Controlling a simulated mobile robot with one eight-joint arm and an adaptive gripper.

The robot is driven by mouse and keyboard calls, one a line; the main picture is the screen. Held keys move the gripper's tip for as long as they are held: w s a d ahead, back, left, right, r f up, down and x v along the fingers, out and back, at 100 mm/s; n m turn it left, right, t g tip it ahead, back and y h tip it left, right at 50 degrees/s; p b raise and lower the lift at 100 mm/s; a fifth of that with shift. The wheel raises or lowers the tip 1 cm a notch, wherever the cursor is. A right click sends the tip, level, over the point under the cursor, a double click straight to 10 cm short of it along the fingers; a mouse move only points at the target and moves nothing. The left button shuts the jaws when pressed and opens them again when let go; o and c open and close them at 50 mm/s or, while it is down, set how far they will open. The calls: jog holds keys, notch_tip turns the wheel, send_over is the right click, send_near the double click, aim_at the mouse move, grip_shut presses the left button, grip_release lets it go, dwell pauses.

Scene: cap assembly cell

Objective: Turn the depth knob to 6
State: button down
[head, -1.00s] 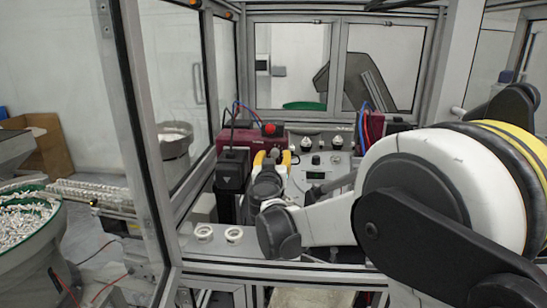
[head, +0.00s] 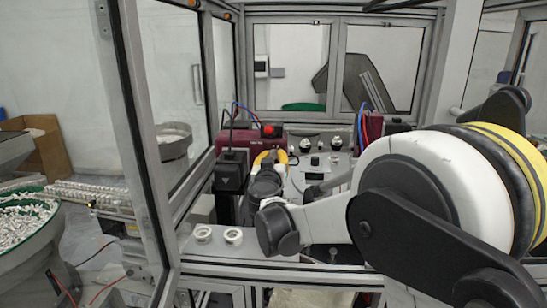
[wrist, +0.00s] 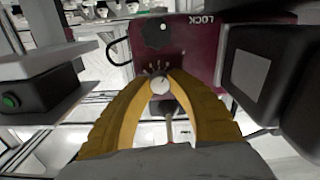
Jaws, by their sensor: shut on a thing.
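The depth knob, a small pale round knob (wrist: 160,85), sits on the maroon unit (wrist: 190,45) in the wrist view. A fan of small marks surrounds its far side. The numbers and the knob's exact setting are too small to read. My gripper (wrist: 160,78) has its two yellow fingers closed on the knob, one on each side. In the head view my gripper (head: 270,154) is at the front of the maroon unit (head: 202,142), and its fingers and wrist hide the knob.
A black box-shaped device (head: 231,170) stands close to the left of my gripper. A red button (head: 269,130) tops the maroon unit. Two white rings (head: 203,233) lie on the front ledge. Cell frame posts (head: 140,150) stand at the left.

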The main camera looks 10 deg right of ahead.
jog(key=n, duration=0.5)
jog(key=shift+n+b, duration=0.3)
jog(key=n, duration=0.5)
jog(key=shift+n, duration=0.4)
jog(key=c, duration=1.2)
grip_release()
jog(key=v, duration=1.2)
